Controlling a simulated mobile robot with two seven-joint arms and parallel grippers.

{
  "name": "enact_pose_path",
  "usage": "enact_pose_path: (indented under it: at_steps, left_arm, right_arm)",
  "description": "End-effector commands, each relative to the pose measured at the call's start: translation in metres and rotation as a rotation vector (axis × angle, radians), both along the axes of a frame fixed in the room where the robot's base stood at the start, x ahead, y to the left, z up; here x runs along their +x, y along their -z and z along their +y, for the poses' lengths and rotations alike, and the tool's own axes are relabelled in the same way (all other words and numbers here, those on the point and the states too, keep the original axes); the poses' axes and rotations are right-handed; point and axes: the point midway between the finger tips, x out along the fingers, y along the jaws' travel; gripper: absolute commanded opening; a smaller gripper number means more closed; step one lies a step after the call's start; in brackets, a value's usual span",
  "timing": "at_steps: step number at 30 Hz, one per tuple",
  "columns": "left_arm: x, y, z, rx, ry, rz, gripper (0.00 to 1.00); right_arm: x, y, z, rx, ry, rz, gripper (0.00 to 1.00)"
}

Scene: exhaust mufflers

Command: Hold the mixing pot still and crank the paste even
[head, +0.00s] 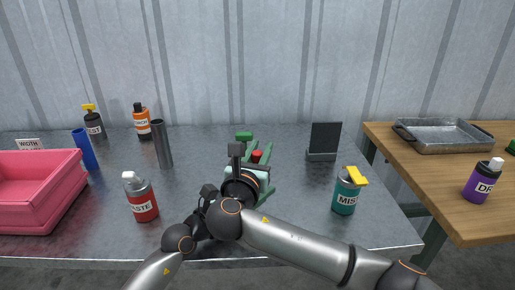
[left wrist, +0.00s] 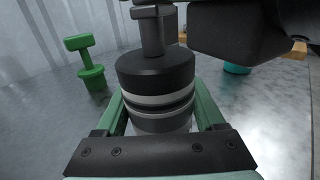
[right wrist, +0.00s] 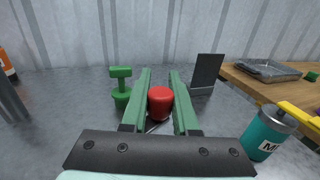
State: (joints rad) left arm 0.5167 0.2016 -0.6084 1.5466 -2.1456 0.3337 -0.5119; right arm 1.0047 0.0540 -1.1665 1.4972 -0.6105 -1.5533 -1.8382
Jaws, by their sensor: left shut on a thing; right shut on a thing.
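The mixing pot (left wrist: 155,78) is a dark cylinder with grey bands and a post on top, in the left wrist view. It stands between the green fingers of my left gripper (left wrist: 161,98), which is shut on its sides. The paste inside cannot be seen. My right gripper (head: 255,150) is shut on a red knob (right wrist: 160,102), which I take for the crank's grip; it also shows in the head view (head: 257,156). In the head view my right wrist hides the pot and most of the left gripper.
A green T-topped piece (head: 243,137) stands just behind. A red bottle (head: 145,206) is left, a teal bottle (head: 344,197) and dark stand (head: 323,140) right. A pink bin (head: 75,196), blue tube (head: 83,150) and grey tube (head: 162,145) are further left. A metal pan (head: 445,145) is on the wooden table.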

Motion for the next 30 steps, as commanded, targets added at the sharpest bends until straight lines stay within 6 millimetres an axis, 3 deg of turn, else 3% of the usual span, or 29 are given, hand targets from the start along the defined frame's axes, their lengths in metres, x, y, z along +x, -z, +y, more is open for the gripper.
enact_pose_path:
  at_steps: [16, 17, 18, 25, 30]
  left_arm:
    - [0.0001, -0.001, 0.0001, -0.002, -0.001, -0.002, 0.08]
    - [0.0001, -0.001, 0.0001, -0.002, -0.001, -0.002, 0.08]
    - [0.0001, -0.001, 0.0001, -0.002, -0.001, -0.002, 0.08]
    - [0.0001, -0.0009, 0.0003, -0.001, -0.001, -0.001, 0.08]
    - [0.0002, -0.0009, 0.0002, -0.001, -0.001, -0.001, 0.08]
  right_arm:
    - [-0.0011, 0.0008, -0.0024, -0.001, 0.033, 0.001, 0.0]
    - [-0.0011, 0.0008, -0.0024, -0.001, 0.033, 0.001, 0.29]
    - [-0.0011, 0.0008, -0.0023, -0.001, 0.033, 0.001, 0.34]
    - [-0.0011, 0.0005, -0.0018, -0.001, 0.031, 0.001, 0.59]
    - [-0.0012, 0.0003, -0.0016, -0.001, 0.03, 0.001, 0.59]
